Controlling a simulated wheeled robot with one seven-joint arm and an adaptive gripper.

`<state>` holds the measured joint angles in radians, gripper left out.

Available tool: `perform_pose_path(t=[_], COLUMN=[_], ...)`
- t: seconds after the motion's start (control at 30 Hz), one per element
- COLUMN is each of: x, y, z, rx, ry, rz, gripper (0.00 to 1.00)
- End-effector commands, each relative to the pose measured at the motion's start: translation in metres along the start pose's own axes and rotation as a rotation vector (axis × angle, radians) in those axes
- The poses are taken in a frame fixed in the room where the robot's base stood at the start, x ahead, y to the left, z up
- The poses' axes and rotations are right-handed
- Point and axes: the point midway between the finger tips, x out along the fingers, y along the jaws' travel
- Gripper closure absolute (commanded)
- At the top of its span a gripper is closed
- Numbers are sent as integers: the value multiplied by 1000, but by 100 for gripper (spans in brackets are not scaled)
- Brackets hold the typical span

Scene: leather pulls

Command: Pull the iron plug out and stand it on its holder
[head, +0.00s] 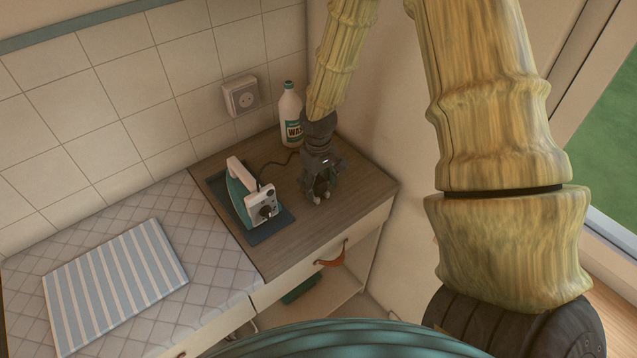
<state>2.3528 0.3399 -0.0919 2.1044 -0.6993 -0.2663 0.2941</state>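The iron (243,190), teal and white, sits on a dark blue-grey rest (272,232) on the wooden counter. Its dark cord (276,163) runs right across the wood and passes out of sight behind my gripper. The wall socket (242,97) shows an empty face with no plug in it. My gripper (321,193) points down, low over the counter to the right of the iron. Something small and dim shows between its fingers; I cannot tell if it is the plug or whether the fingers grip it. The plug and its holder are not clearly visible.
A white bottle with a green label (291,118) stands close behind my gripper. A striped cloth (115,285) lies on the tiled counter at left. The drawer front below has a leather pull (332,257). Bare wood lies between iron and gripper; a wall closes the right.

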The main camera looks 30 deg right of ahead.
Motion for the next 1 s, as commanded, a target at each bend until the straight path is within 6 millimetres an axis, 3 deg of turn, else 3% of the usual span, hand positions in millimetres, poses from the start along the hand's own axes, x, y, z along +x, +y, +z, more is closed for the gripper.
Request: perform_pose_path(t=[0.43,1.0], x=[-11,-88], y=[0,0], z=[-1,-1], rx=[0,1], ry=[2,2], rz=[0,0], gripper=[36,36])
